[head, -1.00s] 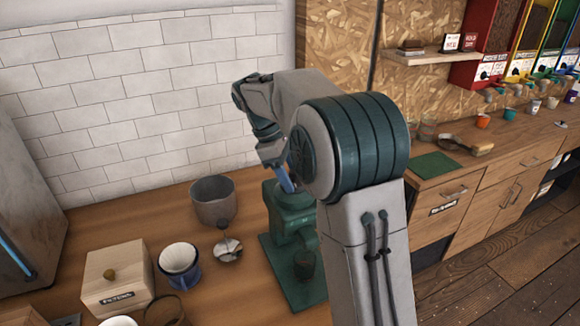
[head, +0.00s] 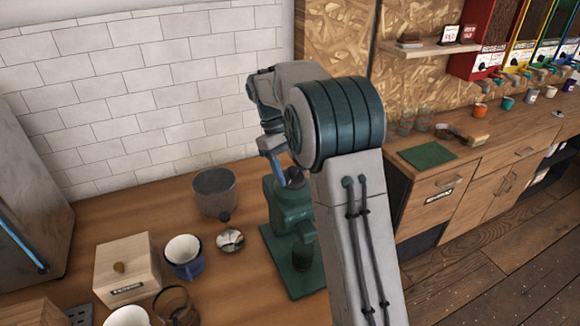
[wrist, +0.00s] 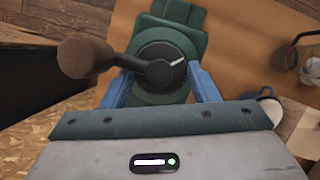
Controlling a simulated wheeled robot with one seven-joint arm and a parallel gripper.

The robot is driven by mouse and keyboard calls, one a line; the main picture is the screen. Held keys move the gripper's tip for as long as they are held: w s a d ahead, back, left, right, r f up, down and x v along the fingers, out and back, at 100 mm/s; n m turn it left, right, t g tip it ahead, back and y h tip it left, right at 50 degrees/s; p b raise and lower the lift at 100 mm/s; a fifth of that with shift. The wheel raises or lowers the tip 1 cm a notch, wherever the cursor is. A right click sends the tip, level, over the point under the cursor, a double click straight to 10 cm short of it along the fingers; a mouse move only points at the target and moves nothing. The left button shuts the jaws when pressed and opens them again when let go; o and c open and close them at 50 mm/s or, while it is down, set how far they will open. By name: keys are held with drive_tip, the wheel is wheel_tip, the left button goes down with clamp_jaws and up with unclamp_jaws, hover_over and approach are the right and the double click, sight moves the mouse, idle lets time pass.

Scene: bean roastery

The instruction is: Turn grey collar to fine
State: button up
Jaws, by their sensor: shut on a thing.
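The green grinder (head: 290,215) stands upright on the wooden counter, partly behind my arm. From above in the wrist view, its dark grey collar (wrist: 178,76) shows a white mark pointing to the upper right. A crank with a brown knob (wrist: 85,57) lies across the top, pointing left. My gripper (wrist: 160,82) has its blue fingers on both sides of the collar and is shut on it. The gripper also shows in the head view (head: 278,170) at the grinder's top. No scale or fine marking is readable.
A metal pot (head: 214,192), a small metal dish (head: 230,241), a blue mug (head: 188,268) and a wooden box (head: 127,272) stand left of the grinder. A tiled wall (head: 140,90) is behind. A second counter with a green mat (head: 427,157) lies to the right.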

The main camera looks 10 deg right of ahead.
idle(0.3)
drive_tip(key=o, duration=1)
drive_tip(key=v, duration=1.4)
drive_tip(key=shift+d, duration=0.1)
